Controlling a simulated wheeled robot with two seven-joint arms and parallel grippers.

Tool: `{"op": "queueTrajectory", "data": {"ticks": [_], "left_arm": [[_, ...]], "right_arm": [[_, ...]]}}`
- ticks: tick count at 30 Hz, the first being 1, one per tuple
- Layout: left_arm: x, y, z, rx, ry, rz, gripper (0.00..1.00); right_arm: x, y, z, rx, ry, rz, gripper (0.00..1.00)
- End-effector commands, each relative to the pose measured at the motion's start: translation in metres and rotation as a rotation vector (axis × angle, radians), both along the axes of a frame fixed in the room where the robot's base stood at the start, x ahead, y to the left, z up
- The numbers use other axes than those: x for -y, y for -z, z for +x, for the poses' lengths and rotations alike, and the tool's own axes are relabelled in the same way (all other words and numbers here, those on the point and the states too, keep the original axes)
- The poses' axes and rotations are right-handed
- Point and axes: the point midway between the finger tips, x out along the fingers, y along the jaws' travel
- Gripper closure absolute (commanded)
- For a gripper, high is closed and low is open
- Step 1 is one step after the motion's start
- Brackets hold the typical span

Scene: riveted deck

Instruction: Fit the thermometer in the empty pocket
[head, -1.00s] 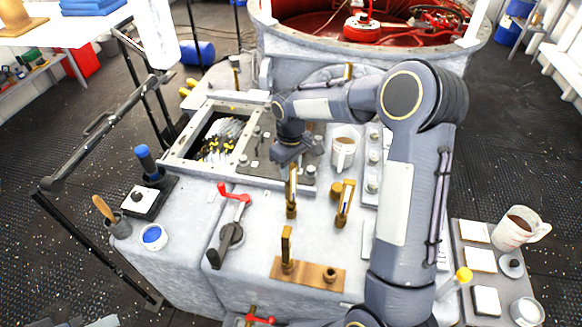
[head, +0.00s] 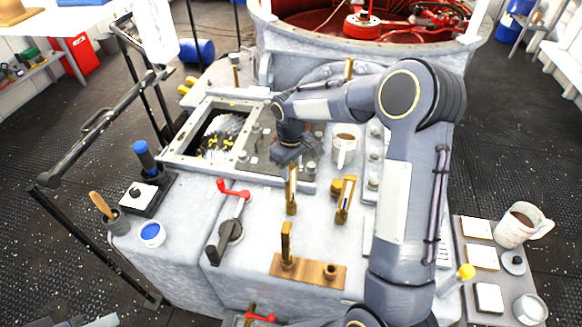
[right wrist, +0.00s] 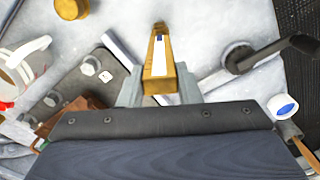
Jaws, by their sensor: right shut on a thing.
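My right gripper (head: 291,158) is shut on a brass-cased thermometer (head: 292,192), which hangs below the fingers over the grey deck. In the right wrist view the thermometer (right wrist: 159,60) shows a pale scale strip and sits between the gripper's fingertips (right wrist: 160,92). A brass block (head: 308,271) lies nearer to me. Its left end carries an upright brass piece like the held one (head: 286,243). At its right end is an empty round pocket (head: 330,271). The held thermometer is apart from the block, beyond it. My left gripper does not show clearly.
Another upright brass piece (head: 345,200) stands right of the held one. A red-handled lever (head: 231,230) is to the left. A white mug (head: 344,150) stands behind. A blue-filled cup (head: 151,235) is at the deck's left. My right arm covers part of the deck's right side.

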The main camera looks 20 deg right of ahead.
Motion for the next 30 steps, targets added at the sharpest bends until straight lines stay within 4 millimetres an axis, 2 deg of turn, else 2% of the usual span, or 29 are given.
{"op": "queueTrajectory", "data": {"ticks": [1, 6, 16, 27, 30], "left_arm": [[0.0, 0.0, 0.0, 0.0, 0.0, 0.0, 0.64], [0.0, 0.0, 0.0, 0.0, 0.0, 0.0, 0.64], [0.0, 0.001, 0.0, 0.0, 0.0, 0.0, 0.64], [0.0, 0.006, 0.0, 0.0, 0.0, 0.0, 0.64], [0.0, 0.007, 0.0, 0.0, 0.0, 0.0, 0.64]], "right_arm": [[0.0, 0.0, 0.0, 0.001, 0.0, 0.0, 0.65], [0.0, 0.0, 0.0, 0.001, 0.0, 0.0, 0.44], [0.0, -0.004, 0.0, 0.001, 0.0, -0.001, 0.44], [0.0, -0.062, 0.001, 0.004, 0.0, 0.0, 0.44], [0.0, -0.072, 0.001, 0.003, 0.0, 0.0, 0.44]]}}
